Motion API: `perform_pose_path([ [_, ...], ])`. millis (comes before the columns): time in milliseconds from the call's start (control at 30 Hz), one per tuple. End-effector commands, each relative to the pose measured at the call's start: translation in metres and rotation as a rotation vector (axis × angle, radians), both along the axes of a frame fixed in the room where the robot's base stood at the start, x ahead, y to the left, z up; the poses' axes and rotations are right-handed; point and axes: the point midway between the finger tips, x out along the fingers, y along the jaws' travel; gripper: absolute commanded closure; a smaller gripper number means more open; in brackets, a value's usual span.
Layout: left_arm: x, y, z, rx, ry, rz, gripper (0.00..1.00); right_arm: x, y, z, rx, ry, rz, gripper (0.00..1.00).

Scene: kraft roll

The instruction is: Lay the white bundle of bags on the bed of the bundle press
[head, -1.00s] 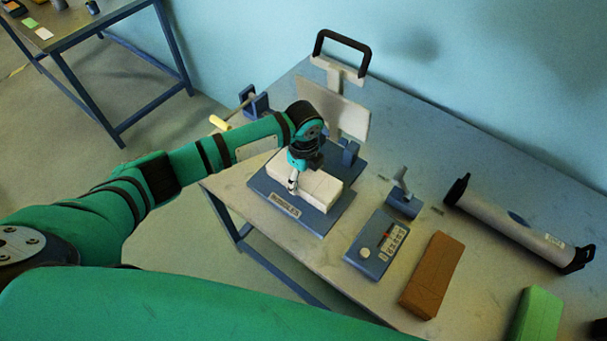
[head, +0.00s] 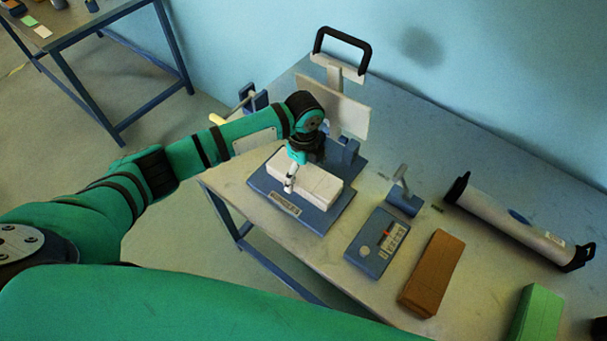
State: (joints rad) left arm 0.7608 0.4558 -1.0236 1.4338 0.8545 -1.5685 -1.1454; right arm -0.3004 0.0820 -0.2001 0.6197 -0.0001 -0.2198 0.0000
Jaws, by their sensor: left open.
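The white bundle of bags (head: 318,187) lies flat on the blue bed (head: 318,216) of the bundle press. The press's pale plate (head: 345,112) stands raised behind it, with a black handle (head: 343,42) on top. My left gripper (head: 290,183) is open and points down just above the left part of the bundle, hiding a little of it. I cannot tell whether its fingertips touch the bundle. My right gripper is not in view.
A blue device with a dial (head: 377,245), a brown bundle (head: 432,273), a green bundle (head: 536,314) and a long grey roller (head: 520,223) lie on the table to the right. A small blue stand (head: 404,200) is beside the press. Bare table lies toward the back right.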

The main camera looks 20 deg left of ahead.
Motion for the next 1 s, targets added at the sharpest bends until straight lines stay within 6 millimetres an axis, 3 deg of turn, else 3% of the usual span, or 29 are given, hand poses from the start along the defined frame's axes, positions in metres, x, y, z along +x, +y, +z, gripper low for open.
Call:
perform_pose_path([
  [200, 0.001, 0.000, 0.048, -0.002, -0.005, -0.002, 0.04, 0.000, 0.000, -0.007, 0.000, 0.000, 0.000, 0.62],
  [433, 0.001, 0.000, 0.088, -0.002, -0.002, -0.001, 0.04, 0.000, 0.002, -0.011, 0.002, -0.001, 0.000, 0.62],
  [633, 0.000, 0.000, 0.101, 0.000, 0.000, 0.000, 0.04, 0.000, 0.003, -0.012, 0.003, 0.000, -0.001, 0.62],
  [1000, 0.000, 0.000, 0.101, 0.000, 0.001, 0.000, 0.04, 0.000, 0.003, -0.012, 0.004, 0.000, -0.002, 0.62],
])
